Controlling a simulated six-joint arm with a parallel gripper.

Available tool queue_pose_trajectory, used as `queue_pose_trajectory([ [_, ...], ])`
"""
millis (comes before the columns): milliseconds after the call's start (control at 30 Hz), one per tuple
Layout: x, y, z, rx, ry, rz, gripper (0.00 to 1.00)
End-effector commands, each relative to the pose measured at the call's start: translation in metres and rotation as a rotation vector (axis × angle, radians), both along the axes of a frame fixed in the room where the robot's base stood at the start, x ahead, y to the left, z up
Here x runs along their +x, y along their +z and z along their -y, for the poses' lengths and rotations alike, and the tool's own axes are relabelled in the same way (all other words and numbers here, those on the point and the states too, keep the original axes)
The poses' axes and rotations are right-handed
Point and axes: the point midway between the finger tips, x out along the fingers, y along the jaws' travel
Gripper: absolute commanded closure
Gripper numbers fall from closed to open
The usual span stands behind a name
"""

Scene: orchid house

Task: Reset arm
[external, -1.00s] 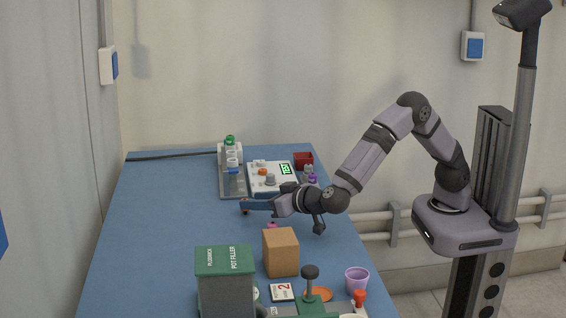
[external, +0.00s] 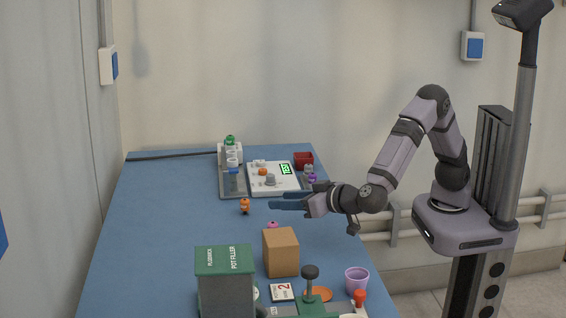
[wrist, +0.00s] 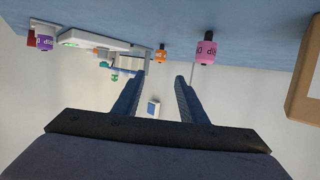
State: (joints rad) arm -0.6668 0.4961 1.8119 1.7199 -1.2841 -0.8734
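My gripper (external: 272,202) is above the right part of the blue table, pointing left, with nothing between its fingers. In the wrist view its two blue fingers (wrist: 155,88) stand apart. A small orange bottle (external: 244,206) stands on the table beyond the fingertips; it also shows in the wrist view (wrist: 160,54). A pink bottle (external: 272,226) is on the table near the gripper, and it shows larger in the wrist view (wrist: 205,48).
A white device with a green display (external: 285,169) stands at the back, beside a red box (external: 303,160) and purple bottle (external: 312,178). A cardboard box (external: 281,252), green-topped pot filler (external: 224,262) and purple cup (external: 357,280) stand in front. The table's left side is clear.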

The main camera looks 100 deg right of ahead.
Motion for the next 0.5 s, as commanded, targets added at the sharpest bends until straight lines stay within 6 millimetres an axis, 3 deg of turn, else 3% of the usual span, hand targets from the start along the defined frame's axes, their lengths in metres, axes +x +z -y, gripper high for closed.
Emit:
queue_pose_trajectory([
  [267, 0.002, 0.001, 0.001, 0.005, 0.006, 0.003, 0.62],
  [500, 0.031, 0.023, 0.004, 0.085, 0.148, 0.064, 0.62],
])
